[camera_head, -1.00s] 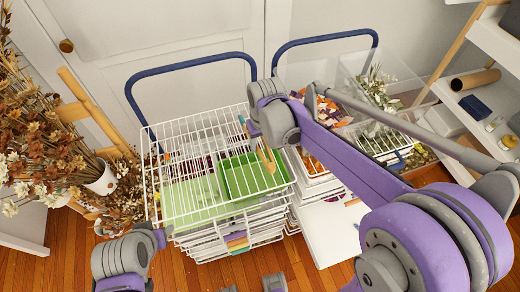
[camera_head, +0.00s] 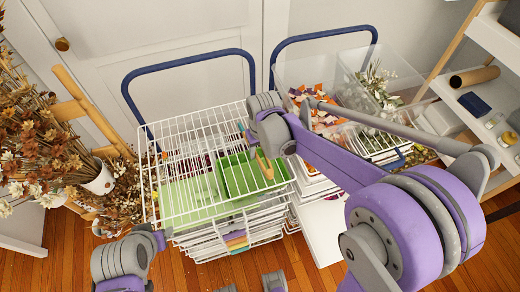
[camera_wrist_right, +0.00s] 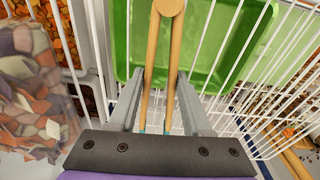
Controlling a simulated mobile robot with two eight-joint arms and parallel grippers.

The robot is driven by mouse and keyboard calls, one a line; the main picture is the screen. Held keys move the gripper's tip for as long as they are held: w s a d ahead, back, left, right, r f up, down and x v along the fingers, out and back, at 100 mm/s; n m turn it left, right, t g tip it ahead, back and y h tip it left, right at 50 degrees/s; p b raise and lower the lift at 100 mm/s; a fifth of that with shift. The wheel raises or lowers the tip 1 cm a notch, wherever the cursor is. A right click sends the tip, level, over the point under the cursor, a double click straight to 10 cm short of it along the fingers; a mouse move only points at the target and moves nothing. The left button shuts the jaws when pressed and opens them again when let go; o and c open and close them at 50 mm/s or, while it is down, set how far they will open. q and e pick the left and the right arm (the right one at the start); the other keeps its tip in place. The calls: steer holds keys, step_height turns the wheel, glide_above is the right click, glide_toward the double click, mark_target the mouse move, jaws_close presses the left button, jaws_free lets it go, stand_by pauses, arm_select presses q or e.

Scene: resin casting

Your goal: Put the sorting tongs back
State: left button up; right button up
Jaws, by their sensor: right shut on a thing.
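The sorting tongs (camera_head: 264,165) are light wood with teal near the ends in my grip. My right gripper (camera_wrist_right: 161,105) is shut on them, with one finger on each side of their two arms. In the head view the tongs point down over a green tray (camera_head: 225,182) on the left cart. The joined, rounded end of the tongs shows against this green tray (camera_wrist_right: 205,45) in the wrist view. I cannot tell whether the tongs touch anything below. My left arm shows at the bottom left; its gripper is not clearly visible.
A white wire basket (camera_head: 190,128) surrounds the green trays on the left cart, which has a blue handle (camera_head: 187,57). A clear bin (camera_head: 305,72) with orange pieces stands to the right. Dried flowers (camera_head: 45,150) are at the left; a shelf (camera_head: 480,120) is at the right.

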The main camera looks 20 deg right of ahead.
steer(key=shift+f, duration=0.15)
steer(key=o, duration=0.6)
steer(key=shift+r, duration=0.25)
step_height(320, 180, up, 12)
steer(key=s+p, duration=0.1)
steer(key=p, duration=0.1)
steer(key=s+d+f+t, duration=0.1)
steer(key=s+f, duration=0.1)
steer(key=s, duration=0.3)
steer(key=s+d+f+t, duration=0.1)
steer(key=s+f+t, duration=0.1)
steer(key=s, duration=0.4)
steer(key=s+d+f+m+t, duration=0.1)
steer(key=s+f, duration=0.1)
steer(key=s, duration=0.3)
steer(key=shift+s+d+f, duration=0.2)
steer(key=shift+s+d, duration=0.15)
